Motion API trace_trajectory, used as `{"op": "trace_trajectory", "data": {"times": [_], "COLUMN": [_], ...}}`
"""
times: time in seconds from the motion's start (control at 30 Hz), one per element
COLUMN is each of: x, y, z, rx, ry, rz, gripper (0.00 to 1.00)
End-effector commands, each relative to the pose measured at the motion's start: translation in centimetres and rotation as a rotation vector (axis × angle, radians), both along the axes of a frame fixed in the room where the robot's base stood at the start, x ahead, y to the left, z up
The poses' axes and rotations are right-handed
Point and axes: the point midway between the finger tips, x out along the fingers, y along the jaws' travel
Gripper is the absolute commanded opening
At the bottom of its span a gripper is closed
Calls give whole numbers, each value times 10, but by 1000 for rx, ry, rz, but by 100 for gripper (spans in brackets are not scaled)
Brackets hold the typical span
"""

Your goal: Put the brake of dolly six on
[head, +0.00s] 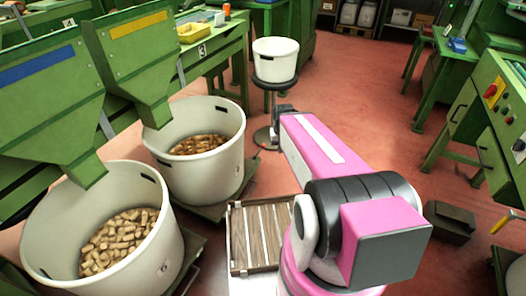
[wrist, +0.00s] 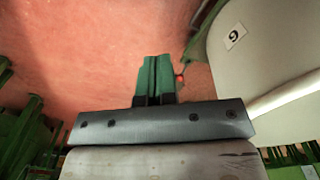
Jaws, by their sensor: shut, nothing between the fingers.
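In the wrist view a white tub (wrist: 270,50) with a tag (wrist: 235,36) reading 6 stands at the right. A strip of green dolly (wrist: 198,42) shows along its left side. A small red part (wrist: 180,75), perhaps the brake's, shows just right of my gripper's fingers; its position is unclear. My gripper (wrist: 156,62) is shut and empty, its green fingers side by side. I cannot tell whether it touches the red part. In the head view the near tub (head: 165,225), holding corks, stands on a green dolly (head: 192,258); its tag is small. My gripper is not clear there.
A second tub (head: 225,165) with corks stands behind the near one, under green hoppers (head: 130,60). A slatted wooden pallet (head: 260,235) lies beside the dollies. A stool (head: 272,85) holds a white bucket (head: 275,58). Red floor at the right is mostly open.

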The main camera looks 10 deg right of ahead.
Motion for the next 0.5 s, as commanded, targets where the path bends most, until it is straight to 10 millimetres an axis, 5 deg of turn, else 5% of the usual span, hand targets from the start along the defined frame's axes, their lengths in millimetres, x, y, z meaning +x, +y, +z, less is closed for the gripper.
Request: {"op": "trace_trajectory", "data": {"times": [0.27,0.5], "x": [14,80], "y": [2,5], "z": [-15,-82], "rx": [56,346], "ry": [6,59], "rz": [-79,-524], "gripper": [0,0]}}
